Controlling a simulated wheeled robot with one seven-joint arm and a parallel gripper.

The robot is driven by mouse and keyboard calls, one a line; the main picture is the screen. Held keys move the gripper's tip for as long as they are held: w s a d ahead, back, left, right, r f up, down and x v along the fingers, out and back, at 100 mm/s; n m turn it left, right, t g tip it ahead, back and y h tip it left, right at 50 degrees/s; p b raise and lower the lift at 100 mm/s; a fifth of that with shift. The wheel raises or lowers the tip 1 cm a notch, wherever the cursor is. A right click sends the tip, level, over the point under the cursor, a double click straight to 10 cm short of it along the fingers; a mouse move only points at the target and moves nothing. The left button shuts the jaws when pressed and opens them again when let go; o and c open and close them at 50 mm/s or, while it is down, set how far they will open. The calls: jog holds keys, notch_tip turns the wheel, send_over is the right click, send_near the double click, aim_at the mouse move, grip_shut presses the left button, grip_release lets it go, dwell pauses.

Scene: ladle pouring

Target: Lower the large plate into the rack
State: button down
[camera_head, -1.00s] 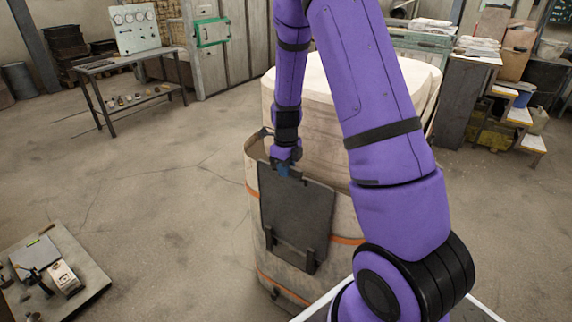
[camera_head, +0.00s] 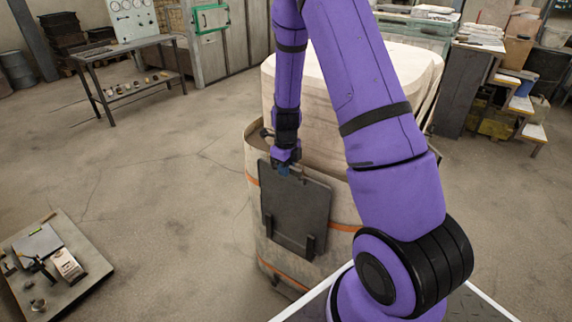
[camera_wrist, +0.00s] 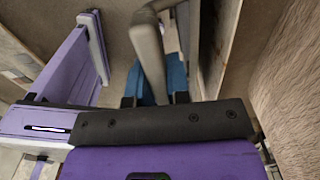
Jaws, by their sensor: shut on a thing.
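The large plate (camera_head: 295,205) is a dark grey, nearly square slab. It stands almost upright against the front of a big pale container in the head view. My gripper (camera_head: 285,170) is shut at the plate's top edge. In the wrist view my gripper (camera_wrist: 156,88) has blue finger pads beside a grey bar-like handle. Whether the plate's bottom rests on the rack cannot be told.
The pale container (camera_head: 345,90) with orange bands (camera_head: 345,228) stands right behind the plate. A low platform (camera_head: 80,277) with small tools lies at bottom left. A work table (camera_head: 125,62) stands at the back left. The floor between is clear.

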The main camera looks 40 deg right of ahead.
jog(key=shift+f, duration=1.5)
dwell(0.3)
jog(key=c, duration=1)
grip_release()
notch_tip(320, 180, up, 11)
jog(key=shift+f, duration=0.1)
